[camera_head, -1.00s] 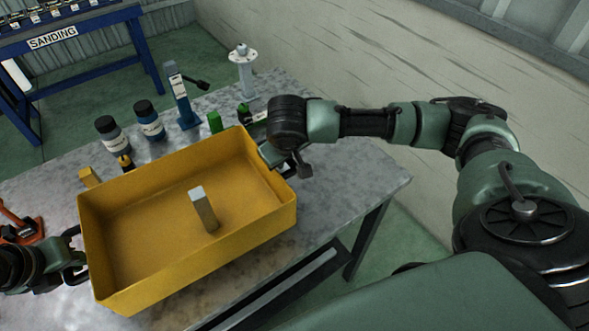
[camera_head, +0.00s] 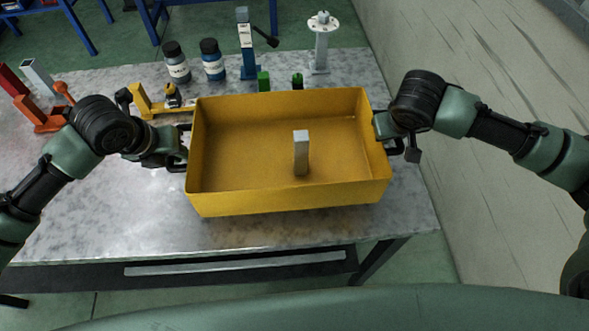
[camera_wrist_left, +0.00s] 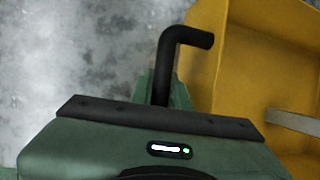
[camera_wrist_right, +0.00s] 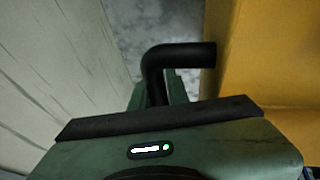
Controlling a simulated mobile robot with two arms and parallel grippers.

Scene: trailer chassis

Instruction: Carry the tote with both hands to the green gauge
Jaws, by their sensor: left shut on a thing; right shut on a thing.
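The yellow tote (camera_head: 290,198) is an open box in the middle of the head view, over the front of the grey table. A pale metal-topped block (camera_head: 301,155) stands in it. My left gripper (camera_head: 178,158) is shut on its left side and my right gripper (camera_head: 390,135) on its right side. The tote also shows in the left wrist view (camera_wrist_left: 235,60) and the right wrist view (camera_wrist_right: 275,60). Green upright parts (camera_head: 263,81), likely of the green gauge, show just behind the tote's far wall; their lower portion is hidden.
Behind the tote stand two dark-capped bottles (camera_head: 176,64), a blue fixture (camera_head: 247,55) with a black lever and a white flanged post (camera_head: 322,45). A yellow fixture (camera_head: 150,103) and an orange one (camera_head: 40,115) are on the left. Bare tabletop (camera_head: 110,205) lies front left. A wall (camera_head: 480,150) runs along the right.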

